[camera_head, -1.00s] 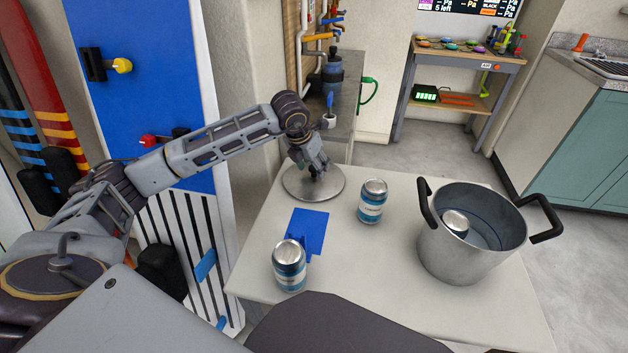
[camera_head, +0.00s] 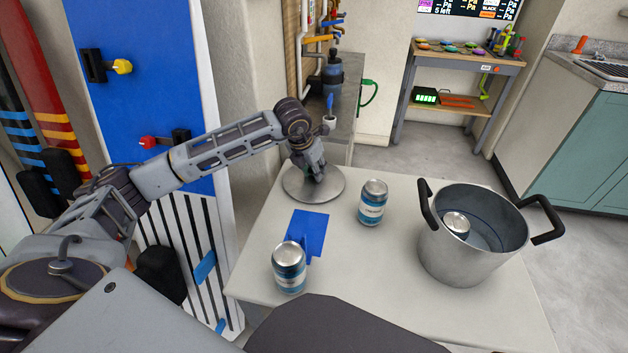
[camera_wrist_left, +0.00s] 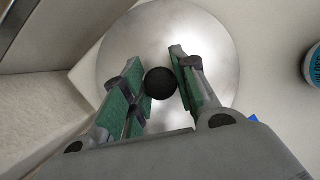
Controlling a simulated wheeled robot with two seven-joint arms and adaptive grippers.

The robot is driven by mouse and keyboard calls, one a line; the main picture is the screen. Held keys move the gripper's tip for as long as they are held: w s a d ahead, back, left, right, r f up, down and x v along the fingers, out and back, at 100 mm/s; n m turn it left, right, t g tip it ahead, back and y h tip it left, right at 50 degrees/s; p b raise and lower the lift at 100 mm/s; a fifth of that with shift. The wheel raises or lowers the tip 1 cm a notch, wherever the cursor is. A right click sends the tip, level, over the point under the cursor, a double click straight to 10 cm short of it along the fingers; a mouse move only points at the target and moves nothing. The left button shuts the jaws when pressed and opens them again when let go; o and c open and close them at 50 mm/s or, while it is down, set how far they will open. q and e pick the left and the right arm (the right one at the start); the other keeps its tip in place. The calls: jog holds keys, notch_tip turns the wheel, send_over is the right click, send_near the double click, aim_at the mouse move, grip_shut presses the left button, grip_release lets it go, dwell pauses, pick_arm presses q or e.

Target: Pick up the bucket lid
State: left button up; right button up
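The bucket lid (camera_head: 330,190) is a round silver metal disc lying flat on the white table near its far left corner. In the left wrist view the lid (camera_wrist_left: 215,55) has a round black knob (camera_wrist_left: 160,83) at its middle. My left gripper (camera_head: 319,178) is down over the lid's middle. In the wrist view its green-padded fingers (camera_wrist_left: 158,92) stand on either side of the knob, with the right finger close to it; firm contact on both sides does not show. The bucket (camera_head: 455,260), a metal pot with two black handles, stands at the table's right. My right gripper is not in view.
One can (camera_head: 373,203) stands between lid and bucket, another can (camera_head: 289,268) at the front left, and a third can (camera_head: 456,224) is inside the bucket. A blue piece (camera_head: 308,224) is on the table (camera_head: 385,290). A wall is close at left.

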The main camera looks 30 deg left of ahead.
pick_arm(q)
jog(key=shift+c, duration=1.4)
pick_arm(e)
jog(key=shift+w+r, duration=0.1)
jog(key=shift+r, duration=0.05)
pick_arm(q)
jog(key=shift+r, duration=0.6)
notch_tip(320, 180, up, 8)
jog(key=shift+f+p, duration=0.15)
jog(key=shift+p, duration=0.85)
jog(key=shift+r, duration=0.55)
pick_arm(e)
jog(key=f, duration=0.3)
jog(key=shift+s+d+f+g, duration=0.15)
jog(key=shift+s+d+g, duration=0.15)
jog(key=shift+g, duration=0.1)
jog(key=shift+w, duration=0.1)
pick_arm(q)
jog(key=shift+r, duration=0.15)
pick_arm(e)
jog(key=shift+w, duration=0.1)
